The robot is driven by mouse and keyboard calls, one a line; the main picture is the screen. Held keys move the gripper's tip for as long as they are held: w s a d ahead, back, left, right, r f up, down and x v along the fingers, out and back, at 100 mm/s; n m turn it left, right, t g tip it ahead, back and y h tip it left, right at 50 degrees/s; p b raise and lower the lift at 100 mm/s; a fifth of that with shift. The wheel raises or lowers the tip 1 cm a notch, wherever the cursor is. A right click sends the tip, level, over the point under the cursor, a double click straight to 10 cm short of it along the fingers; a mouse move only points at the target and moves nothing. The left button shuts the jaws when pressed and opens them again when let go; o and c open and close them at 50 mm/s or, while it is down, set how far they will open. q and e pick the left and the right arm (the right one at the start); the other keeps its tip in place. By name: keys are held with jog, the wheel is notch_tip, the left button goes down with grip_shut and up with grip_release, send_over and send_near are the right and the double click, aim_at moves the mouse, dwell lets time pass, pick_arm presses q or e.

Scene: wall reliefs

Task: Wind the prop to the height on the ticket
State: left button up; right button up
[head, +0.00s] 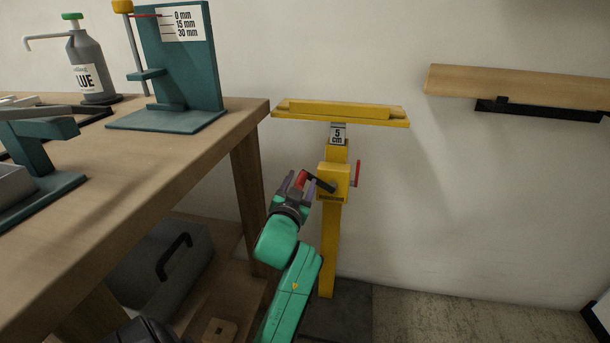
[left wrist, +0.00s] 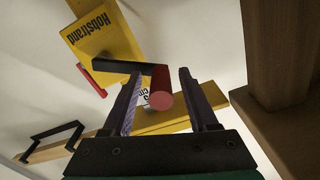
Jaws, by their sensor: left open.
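The yellow prop (head: 328,240) stands upright by the wall, with a wide yellow head (head: 340,113) on top. A white ticket (head: 338,133) reading "5 cm" hangs just under the head. The yellow crank housing (head: 333,182) carries a black crank arm (head: 319,184) with a red handle (head: 301,179) on its left. A red lever (head: 357,173) sits on its right. My left gripper (head: 296,185) is open at the red handle. In the left wrist view the handle's round end (left wrist: 160,101) lies between the spread fingers (left wrist: 160,78); contact cannot be told. My right gripper is out of view.
A wooden workbench (head: 150,160) stands at left, bearing a glue bottle (head: 88,70) and a teal gauge stand (head: 185,75). A grey toolbox (head: 155,265) is below it. A wooden shelf (head: 520,84) is on the wall at right. Open floor lies right of the prop.

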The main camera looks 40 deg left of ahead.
pick_arm(q)
jog(key=shift+w, duration=0.15)
jog(key=shift+r, duration=0.1)
grip_shut()
dwell(1.3)
